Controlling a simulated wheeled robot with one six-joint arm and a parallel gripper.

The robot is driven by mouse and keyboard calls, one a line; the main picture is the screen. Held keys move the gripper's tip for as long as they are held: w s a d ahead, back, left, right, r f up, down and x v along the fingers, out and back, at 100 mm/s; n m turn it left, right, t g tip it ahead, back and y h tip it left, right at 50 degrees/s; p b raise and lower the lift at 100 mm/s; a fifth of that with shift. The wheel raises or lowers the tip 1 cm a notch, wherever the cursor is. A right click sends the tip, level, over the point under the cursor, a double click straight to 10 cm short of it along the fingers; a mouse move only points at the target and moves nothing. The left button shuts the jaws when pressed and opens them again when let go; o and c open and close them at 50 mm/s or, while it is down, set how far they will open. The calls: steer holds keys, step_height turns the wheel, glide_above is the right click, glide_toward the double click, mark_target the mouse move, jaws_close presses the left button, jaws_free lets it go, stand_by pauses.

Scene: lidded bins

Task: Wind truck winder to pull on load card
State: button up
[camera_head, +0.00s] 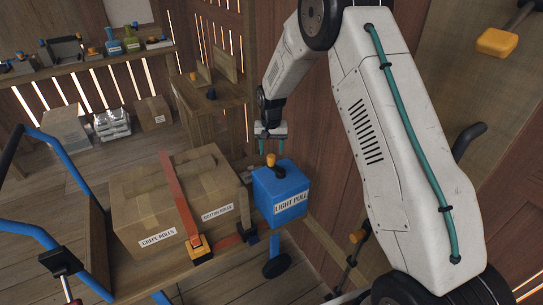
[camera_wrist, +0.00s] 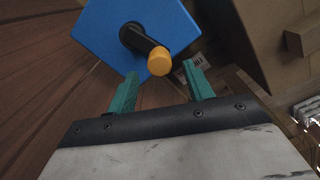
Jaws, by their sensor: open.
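A blue box (camera_head: 276,199) labelled "LIGHT PULL" sits at the right end of a truck with blue rails (camera_head: 66,166). A dark crank with an orange knob (camera_head: 270,159) stands on its top. The same knob (camera_wrist: 159,61) and blue box (camera_wrist: 105,30) show in the wrist view. My gripper (camera_head: 270,142) is open and empty just above the knob. In the wrist view its teal fingertips (camera_wrist: 160,70) lie on either side of the knob; I cannot tell whether they touch it. An orange-and-black fitting (camera_head: 195,249) sits on the red strap (camera_head: 180,198).
A large cardboard carton (camera_head: 145,207) labelled "CREPE ROLLS" lies strapped on the truck, left of the blue box. A plank wall (camera_head: 330,150) rises close on the right. A small wooden table (camera_head: 197,100) and a bench with several items (camera_head: 75,64) stand behind.

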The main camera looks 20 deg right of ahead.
steer(key=shift+r, duration=1.8)
